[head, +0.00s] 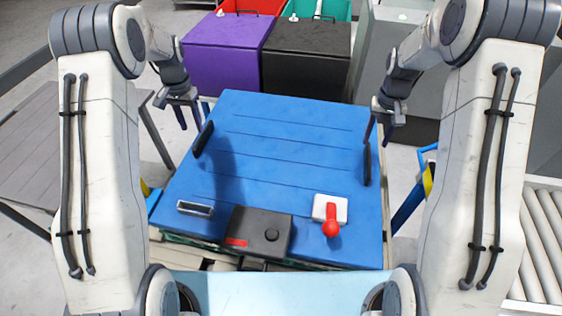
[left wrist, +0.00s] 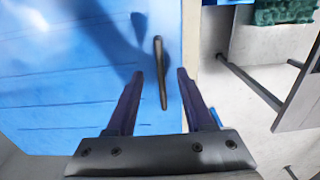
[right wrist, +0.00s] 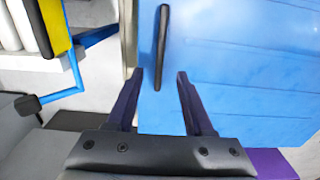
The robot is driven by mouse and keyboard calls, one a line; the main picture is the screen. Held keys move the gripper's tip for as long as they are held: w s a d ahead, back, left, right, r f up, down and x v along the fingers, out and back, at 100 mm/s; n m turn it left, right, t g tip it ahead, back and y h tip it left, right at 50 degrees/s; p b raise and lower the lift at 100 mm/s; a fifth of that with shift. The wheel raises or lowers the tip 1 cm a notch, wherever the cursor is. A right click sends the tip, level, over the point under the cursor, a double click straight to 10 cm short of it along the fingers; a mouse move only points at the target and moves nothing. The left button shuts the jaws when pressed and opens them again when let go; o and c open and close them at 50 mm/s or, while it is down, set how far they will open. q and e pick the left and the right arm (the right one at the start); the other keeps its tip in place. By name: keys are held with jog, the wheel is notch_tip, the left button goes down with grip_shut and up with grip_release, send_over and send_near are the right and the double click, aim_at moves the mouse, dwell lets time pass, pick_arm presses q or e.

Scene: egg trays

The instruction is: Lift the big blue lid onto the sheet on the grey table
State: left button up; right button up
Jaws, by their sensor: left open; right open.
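The big blue lid (head: 285,140) lies flat in the middle of the head view. It has a dark bar handle on its left edge (head: 203,138) and another on its right edge (head: 367,163). My left gripper (head: 190,117) is open and empty near the left handle; in the left wrist view that handle (left wrist: 160,80) shows between the fingers. My right gripper (head: 377,133) is open and empty near the right handle, whose end lies between the fingertips in the right wrist view (right wrist: 162,47). Contact cannot be seen. A grey plank-topped table (head: 50,180) stands at left; I see no clear sheet on it.
A black box (head: 260,230), a metal frame (head: 195,208) and a red lever on a white block (head: 330,210) show at the lid's near edge. Purple (head: 225,55) and black (head: 305,60) bins stand behind. Rollers (head: 540,240) are at right.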

aim_at(197, 142)
pick_arm(q)
notch_tip(197, 142, down, 9)
jog(key=shift+r, duration=0.1)
pick_arm(e)
notch_tip(197, 142, down, 9)
jog(key=shift+r, duration=0.15)
pick_arm(q)
grip_shut()
pick_arm(e)
grip_shut()
pick_arm(q)
jog(key=shift+r, duration=0.1)
dwell(0.7)
jog(key=shift+w+r, duration=0.1)
jog(key=shift+r, duration=0.15)
pick_arm(e)
jog(key=shift+w+r, duration=0.1)
jog(key=shift+r, duration=0.2)
